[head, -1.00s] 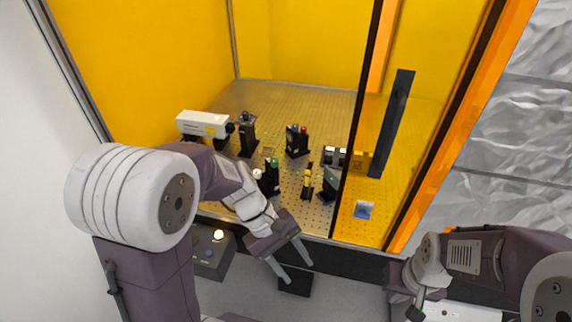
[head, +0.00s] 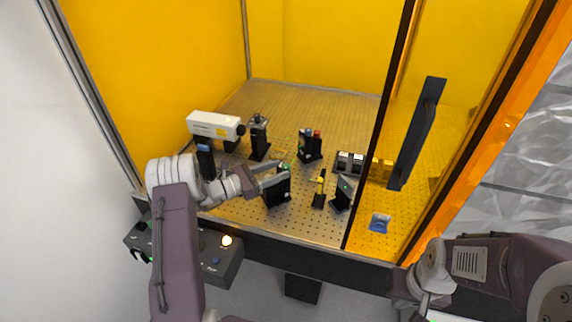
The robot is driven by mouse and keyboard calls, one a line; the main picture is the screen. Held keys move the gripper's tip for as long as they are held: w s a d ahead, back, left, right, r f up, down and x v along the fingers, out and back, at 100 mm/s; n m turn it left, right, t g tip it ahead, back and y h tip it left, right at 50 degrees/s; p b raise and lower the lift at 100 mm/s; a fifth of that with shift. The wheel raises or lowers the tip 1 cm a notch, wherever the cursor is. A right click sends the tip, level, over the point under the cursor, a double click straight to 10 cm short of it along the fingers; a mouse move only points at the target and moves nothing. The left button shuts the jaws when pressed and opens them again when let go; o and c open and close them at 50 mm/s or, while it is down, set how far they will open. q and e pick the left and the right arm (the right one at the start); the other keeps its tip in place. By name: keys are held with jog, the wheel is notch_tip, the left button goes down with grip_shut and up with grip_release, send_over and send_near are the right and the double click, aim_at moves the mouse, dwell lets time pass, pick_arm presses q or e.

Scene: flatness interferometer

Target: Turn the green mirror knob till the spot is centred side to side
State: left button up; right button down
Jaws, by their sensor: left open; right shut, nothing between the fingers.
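The green knob (head: 287,166) is on a black mirror mount (head: 277,190) inside the yellow enclosure. My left gripper (head: 286,171) is open, with its fingertips at the top of this mount, close around or beside the knob; I cannot tell if they touch it. The fingers partly hide the knob and mount. A dark tilted plate (head: 343,193) to the right has a greenish face; a spot and its centring cannot be made out. My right gripper (head: 428,300) is shut and empty at the lower right, partly cut off, far from the mount.
Another mount (head: 309,145) with red and blue knobs stands behind. A white laser box (head: 215,125), a black post (head: 259,137) and a yellow-marked post (head: 320,188) stand nearby. A control box (head: 215,262) sits in front.

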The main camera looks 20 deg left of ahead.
aim_at(286, 165)
pick_arm(q)
jog(key=x, duration=0.2)
jog(key=shift+w+d+r, duration=0.1)
jog(key=shift+d+r, duration=0.1)
jog(key=shift+d, duration=0.15)
jog(key=shift+w+d+p, duration=0.3)
jog(key=shift+d, duration=0.1)
jog(key=shift+a+f, duration=0.1)
jog(key=shift+f, duration=0.05)
grip_shut()
jog(key=shift+n+t+y, duration=0.7)
jog(key=shift+t+y, duration=0.1)
jog(key=shift+n+t+y+b, duration=0.7)
jog(key=shift+n+y, duration=0.1)
jog(key=shift+y, duration=0.2)
jog(key=shift+n+t+y, duration=0.5)
jog(key=shift+n+y, duration=0.1)
jog(key=shift+y, duration=0.3)
grip_release()
